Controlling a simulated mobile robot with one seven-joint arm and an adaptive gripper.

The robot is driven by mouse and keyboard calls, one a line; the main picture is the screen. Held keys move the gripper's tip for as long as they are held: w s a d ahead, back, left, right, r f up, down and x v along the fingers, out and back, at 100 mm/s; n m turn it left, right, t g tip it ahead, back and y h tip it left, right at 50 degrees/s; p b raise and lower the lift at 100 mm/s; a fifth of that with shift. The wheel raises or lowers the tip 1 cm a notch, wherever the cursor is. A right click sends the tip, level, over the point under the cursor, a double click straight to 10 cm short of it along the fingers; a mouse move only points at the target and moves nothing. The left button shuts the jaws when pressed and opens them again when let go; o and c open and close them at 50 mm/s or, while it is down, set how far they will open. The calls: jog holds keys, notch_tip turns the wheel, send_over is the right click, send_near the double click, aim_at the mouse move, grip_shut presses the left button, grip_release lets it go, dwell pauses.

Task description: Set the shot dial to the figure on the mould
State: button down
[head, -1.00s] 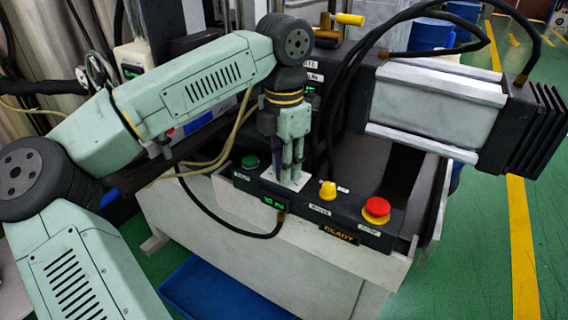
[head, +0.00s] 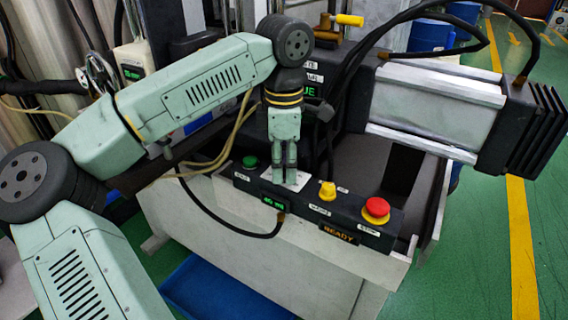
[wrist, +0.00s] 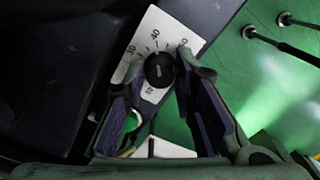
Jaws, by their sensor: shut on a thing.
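The shot dial (wrist: 159,69) is a round black knob on a white scale plate (wrist: 157,28), seen in the wrist view. A figure like 40 is printed near the plate's top; the other figures are hard to read. My gripper (wrist: 160,74) has one finger on each side of the knob and is shut on it. In the head view my gripper (head: 290,182) points down at the white plate (head: 284,179) on the black control panel. The green display (head: 273,204) on the panel's front seems to read 40. I cannot make out a figure on a mould.
On the panel are a green button (head: 250,161) left of my gripper, a yellow button (head: 327,190) and a red stop button (head: 376,208) to its right. An amber READY sign (head: 340,235) is lit. Black hoses hang behind my gripper.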

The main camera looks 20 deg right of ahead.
aim_at(285, 168)
dwell(0.4)
jog(key=c, duration=1.3)
grip_release()
notch_tip(285, 168, up, 12)
jog(key=shift+d, duration=0.1)
